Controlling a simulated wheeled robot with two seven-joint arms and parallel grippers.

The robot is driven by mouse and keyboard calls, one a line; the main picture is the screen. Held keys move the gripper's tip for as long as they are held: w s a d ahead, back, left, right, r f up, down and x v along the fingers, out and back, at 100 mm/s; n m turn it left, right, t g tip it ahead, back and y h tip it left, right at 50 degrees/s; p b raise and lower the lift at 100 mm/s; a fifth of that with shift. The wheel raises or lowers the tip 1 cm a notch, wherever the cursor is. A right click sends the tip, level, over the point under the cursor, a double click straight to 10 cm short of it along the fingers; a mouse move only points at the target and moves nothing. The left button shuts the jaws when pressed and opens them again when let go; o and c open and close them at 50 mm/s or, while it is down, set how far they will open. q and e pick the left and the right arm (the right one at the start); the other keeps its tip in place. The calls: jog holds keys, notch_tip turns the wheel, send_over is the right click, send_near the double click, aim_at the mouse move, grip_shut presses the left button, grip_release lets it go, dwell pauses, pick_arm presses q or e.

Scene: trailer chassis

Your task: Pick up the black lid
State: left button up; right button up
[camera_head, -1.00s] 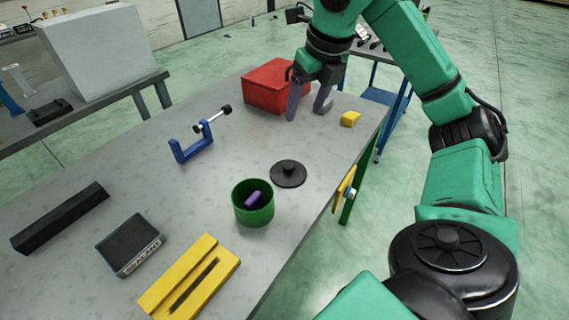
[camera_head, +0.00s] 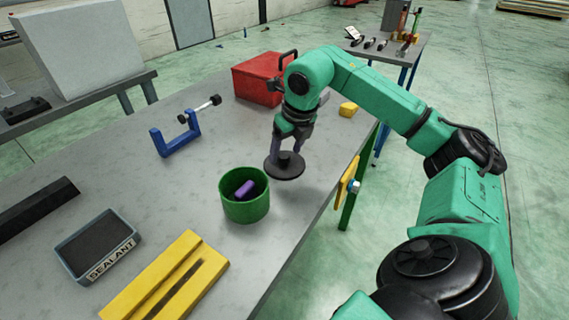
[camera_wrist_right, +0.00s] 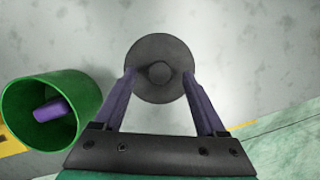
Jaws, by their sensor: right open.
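The black lid (camera_head: 284,167) is a round disc with a knob on top, lying flat on the grey table beside the green pot. In the right wrist view the lid (camera_wrist_right: 161,46) is at the top middle, its knob showing between the finger lines. My right gripper (camera_head: 289,152) is open above the lid, with its two purple fingers on either side of the knob; I cannot tell whether they touch the lid. The fingers also show in the right wrist view (camera_wrist_right: 162,88). The open green pot (camera_head: 245,208) holds a purple object (camera_head: 244,189). My left gripper is not in view.
A red box (camera_head: 258,83) and a yellow block (camera_head: 348,109) lie behind the gripper. A blue clamp frame (camera_head: 178,139), a sealant tray (camera_head: 97,246) and a yellow grooved block (camera_head: 170,275) are on the table (camera_head: 130,190). The table's right edge is close to the lid.

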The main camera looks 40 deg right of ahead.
jog(key=shift+x, duration=0.75)
jog(key=shift+r, duration=0.1)
grip_shut()
